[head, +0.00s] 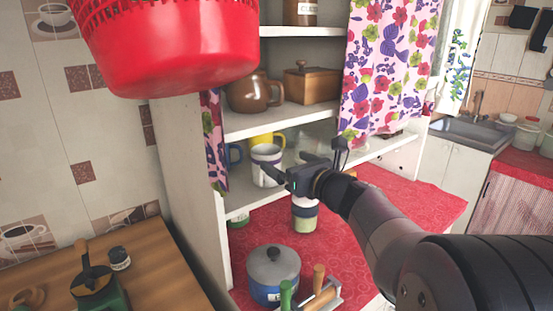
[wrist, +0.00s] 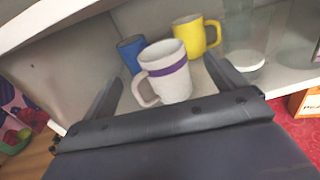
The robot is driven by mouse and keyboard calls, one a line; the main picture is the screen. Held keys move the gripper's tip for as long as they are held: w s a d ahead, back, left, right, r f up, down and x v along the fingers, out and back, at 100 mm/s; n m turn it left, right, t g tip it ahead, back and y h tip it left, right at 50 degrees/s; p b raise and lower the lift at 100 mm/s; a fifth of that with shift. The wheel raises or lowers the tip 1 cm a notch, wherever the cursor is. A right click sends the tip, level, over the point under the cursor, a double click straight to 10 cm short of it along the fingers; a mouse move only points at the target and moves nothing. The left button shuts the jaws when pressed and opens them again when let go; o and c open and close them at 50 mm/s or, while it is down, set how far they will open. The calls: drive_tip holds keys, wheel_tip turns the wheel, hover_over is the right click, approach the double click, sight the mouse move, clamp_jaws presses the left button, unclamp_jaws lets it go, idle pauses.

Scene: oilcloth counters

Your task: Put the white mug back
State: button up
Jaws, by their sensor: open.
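The white mug (head: 266,158) with a purple band stands upright on the middle shelf of the white shelving (head: 290,123). In the wrist view the white mug (wrist: 170,80) stands with its handle to the left, in front of a blue mug (wrist: 130,52) and a yellow mug (wrist: 194,35). My gripper (head: 275,178) is at the shelf front by the mug. In the wrist view my gripper (wrist: 166,88) has its fingers apart, one on each side of the mug. I cannot tell whether either finger touches it.
Glassware (wrist: 243,50) stands right of the mugs. A brown teapot (head: 254,92) and wooden box (head: 310,83) sit on the shelf above. A blue pot (head: 273,285) and a jar (head: 304,214) stand on the red oilcloth below. A red basket (head: 170,50) hangs at upper left.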

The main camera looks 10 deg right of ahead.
drive_tip(key=shift+v, duration=1.5)
